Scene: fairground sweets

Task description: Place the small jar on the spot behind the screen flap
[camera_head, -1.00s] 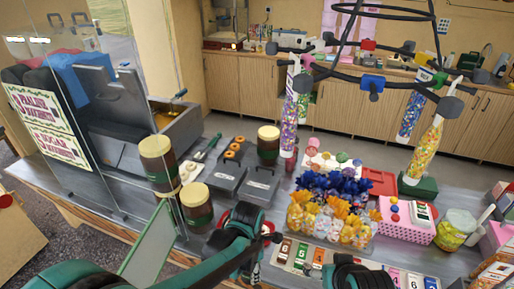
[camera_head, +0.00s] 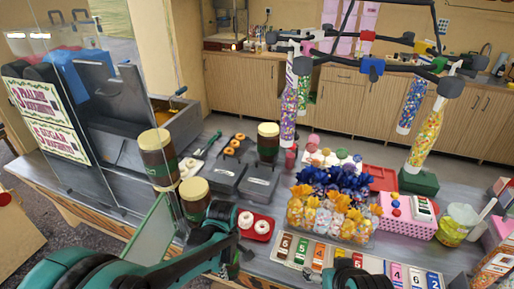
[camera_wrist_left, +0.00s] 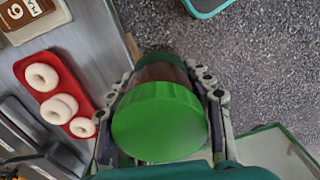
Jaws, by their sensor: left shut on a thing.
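My left gripper (camera_wrist_left: 160,105) is shut around the small jar (camera_wrist_left: 158,122), which has a green end toward the camera and a brown band beyond it. In the head view this gripper (camera_head: 230,264) is near the counter's front edge, and the jar is mostly hidden by my arm. In the wrist view the jar is over the floor just beyond the counter edge. The green-framed screen flap (camera_head: 152,238) stands to the left of the gripper in the head view. It also shows at the lower right of the wrist view (camera_wrist_left: 268,150). I cannot make out the spot behind it.
A red tray (camera_head: 270,229) of doughnuts lies right of my left forearm. Tall brown jars (camera_head: 195,203) stand by the clear screen. Numbered cards (camera_head: 301,250) and wrapped sweets (camera_head: 330,215) fill the counter to the right. A hanging rack (camera_head: 372,66) is above.

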